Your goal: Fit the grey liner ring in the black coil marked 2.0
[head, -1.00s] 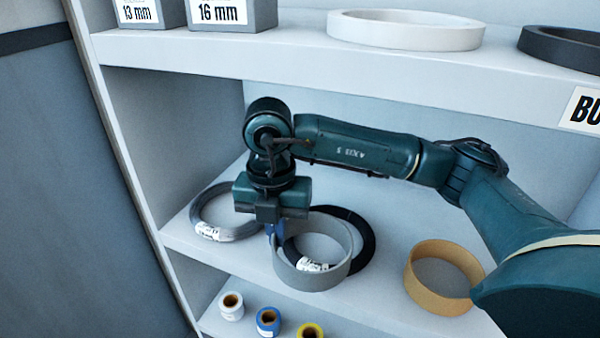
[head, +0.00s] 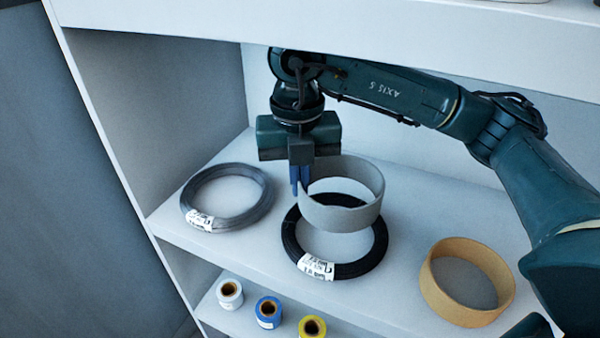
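The grey liner ring (head: 340,218) is held roughly level over the back part of the black coil (head: 372,258), and it seems raised above the shelf. My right gripper (head: 300,185) points down, with its blue fingers shut on the ring's left wall. The black coil lies flat on the middle shelf with a white tag (head: 315,267) at its front; I cannot read the tag's number surely. The ring hides part of the coil's back rim. The coil's opening shows bare shelf below the ring. My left gripper is not in view.
A grey wire coil (head: 262,205) with a white tag lies to the left. A tan ring (head: 432,290) stands to the right on the same shelf (head: 400,315). Small white, blue and yellow spools sit on the shelf below. The upper shelf (head: 330,30) hangs close above my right arm.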

